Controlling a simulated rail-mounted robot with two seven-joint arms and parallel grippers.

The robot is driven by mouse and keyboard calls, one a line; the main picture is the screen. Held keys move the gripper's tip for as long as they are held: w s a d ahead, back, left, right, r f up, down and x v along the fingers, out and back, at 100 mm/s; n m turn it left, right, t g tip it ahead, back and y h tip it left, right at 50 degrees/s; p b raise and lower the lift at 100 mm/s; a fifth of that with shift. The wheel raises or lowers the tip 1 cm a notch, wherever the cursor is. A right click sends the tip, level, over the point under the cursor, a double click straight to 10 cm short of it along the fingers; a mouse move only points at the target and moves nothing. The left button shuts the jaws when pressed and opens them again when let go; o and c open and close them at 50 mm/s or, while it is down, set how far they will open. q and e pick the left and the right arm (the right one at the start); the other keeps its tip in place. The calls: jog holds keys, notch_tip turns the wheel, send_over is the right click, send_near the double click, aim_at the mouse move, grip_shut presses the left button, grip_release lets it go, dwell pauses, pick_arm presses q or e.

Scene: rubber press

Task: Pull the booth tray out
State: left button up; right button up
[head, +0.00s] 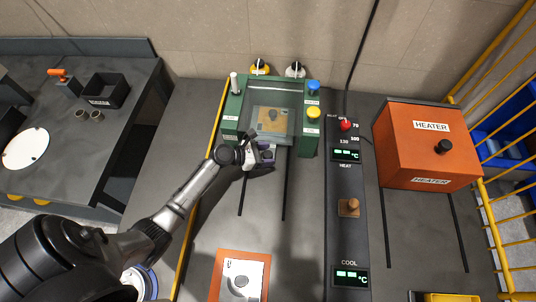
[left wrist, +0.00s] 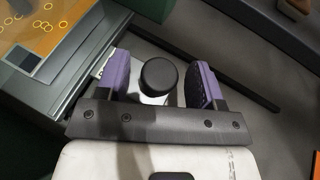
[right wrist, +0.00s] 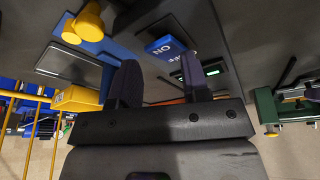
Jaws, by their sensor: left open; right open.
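The green booth (head: 231,107) stands at the back middle of the table, with a clear top. Through it I see the booth tray with a tan patterned sheet (head: 272,122); part of the tray shows at upper left in the left wrist view (left wrist: 45,66). My left gripper (head: 262,157) is at the booth's front edge. In the left wrist view its purple-padded fingers (left wrist: 162,80) are open on either side of a round black knob (left wrist: 158,75), with visible gaps. The right gripper (right wrist: 162,85) is open and empty in its own wrist view, and is not in the head view.
Two dark rails (head: 285,190) run forward from the booth. A control panel (head: 347,230) is to the right, then an orange heater box (head: 425,145). An orange-edged plate (head: 217,275) lies at the front. A side bench (head: 85,150) stands at left.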

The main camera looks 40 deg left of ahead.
pick_arm(q)
jog(key=shift+w+d+f, duration=0.15)
jog(key=shift+w+d, duration=0.05)
jog(key=shift+w, duration=0.1)
jog(key=shift+c, duration=0.3)
grip_shut()
